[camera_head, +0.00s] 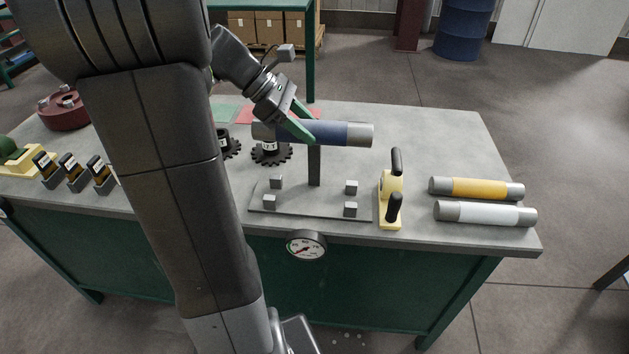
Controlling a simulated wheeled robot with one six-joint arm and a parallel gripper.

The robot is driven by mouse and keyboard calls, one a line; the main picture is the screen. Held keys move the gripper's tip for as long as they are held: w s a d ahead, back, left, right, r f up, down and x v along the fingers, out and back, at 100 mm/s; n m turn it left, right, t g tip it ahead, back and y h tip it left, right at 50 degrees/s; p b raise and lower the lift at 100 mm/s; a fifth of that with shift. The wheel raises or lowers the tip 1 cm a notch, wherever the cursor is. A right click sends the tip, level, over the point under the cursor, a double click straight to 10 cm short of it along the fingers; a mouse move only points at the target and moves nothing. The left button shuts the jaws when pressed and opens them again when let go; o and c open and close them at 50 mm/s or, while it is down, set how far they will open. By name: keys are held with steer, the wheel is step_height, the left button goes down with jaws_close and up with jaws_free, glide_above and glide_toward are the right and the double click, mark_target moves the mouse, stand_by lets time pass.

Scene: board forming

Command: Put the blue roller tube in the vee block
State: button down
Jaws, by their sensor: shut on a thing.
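The blue roller tube (330,132) has grey ends and lies level across the picture, above the back part of a grey base plate. My gripper (300,124) has green fingers and is shut on the tube left of its middle. A dark upright post (315,167) stands on the grey plate (298,207) below the tube. I cannot tell whether the tube touches the post. No vee groove shows clearly, so I cannot tell for sure which fixture is the vee block. Small grey cubes stand near the plate's corners.
A yellow fixture with black handles (389,207) stands right of the plate. A yellow tube (475,188) and a white tube (485,214) lie at the right. Black gears (271,154) are behind the plate. Black-and-yellow items (73,172) stand left. The back right tabletop (440,135) is clear.

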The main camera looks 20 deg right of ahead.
steer(key=shift+w+d+f, duration=0.15)
steer(key=shift+f, duration=0.05)
step_height(320, 180, down, 17)
steer(key=shift+f+b, duration=0.2)
steer(key=shift+b, duration=0.5)
steer(key=shift+f, duration=0.1)
steer(key=shift+f, duration=0.15)
steer(key=c, duration=1.1)
jaws_free()
steer(key=shift+r, duration=0.3)
steer(key=v, duration=1.2)
